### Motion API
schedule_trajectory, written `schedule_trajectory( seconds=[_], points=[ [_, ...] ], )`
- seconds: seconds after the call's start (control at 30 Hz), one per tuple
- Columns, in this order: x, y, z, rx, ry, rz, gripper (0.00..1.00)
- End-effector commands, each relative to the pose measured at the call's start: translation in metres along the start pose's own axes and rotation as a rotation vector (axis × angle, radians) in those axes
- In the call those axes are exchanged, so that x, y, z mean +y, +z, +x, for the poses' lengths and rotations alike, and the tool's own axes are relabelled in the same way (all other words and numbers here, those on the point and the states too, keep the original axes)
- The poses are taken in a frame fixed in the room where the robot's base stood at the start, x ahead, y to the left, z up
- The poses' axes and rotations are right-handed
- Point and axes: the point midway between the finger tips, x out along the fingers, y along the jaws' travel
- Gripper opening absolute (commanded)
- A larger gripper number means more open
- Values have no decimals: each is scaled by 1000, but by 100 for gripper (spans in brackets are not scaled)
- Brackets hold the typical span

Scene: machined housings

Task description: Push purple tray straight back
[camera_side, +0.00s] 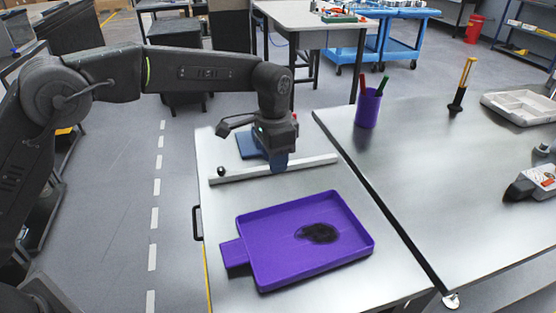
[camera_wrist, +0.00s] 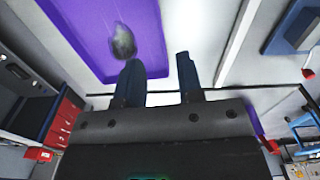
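The purple tray (camera_side: 272,238) lies flat on the near part of the metal table, its handle tab at the left. A dark, rounded patch or pile (camera_side: 318,233) sits inside it; I cannot tell what it is. My gripper (camera_side: 279,164) points down behind the tray, apart from it, in front of a pale bar (camera_side: 317,163); whether it touches the bar is unclear. In the wrist view the two dark fingers (camera_wrist: 159,75) stand apart with nothing between them. The tray (camera_wrist: 85,28) shows there at upper left, beyond the left finger.
The bar lies across the table behind the tray, with a black knob (camera_side: 221,172) at its left end. A blue object (camera_side: 248,146) sits behind it. On the right table stand a purple cup with pens (camera_side: 368,110) and a white organizer (camera_side: 520,107). Bare tabletop surrounds the tray.

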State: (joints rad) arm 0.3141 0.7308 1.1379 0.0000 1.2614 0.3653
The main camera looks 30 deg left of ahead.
Motion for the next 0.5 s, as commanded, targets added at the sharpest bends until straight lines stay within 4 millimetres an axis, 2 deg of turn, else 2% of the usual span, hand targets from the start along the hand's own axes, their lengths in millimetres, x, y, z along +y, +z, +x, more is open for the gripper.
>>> schedule_trajectory(
  seconds=[0.1, 0.5],
  points=[
    [2, -6, 9, -10, 4, 15, 34],
    [2, -6, 11, -11, 4, 18, 34]
  ],
)
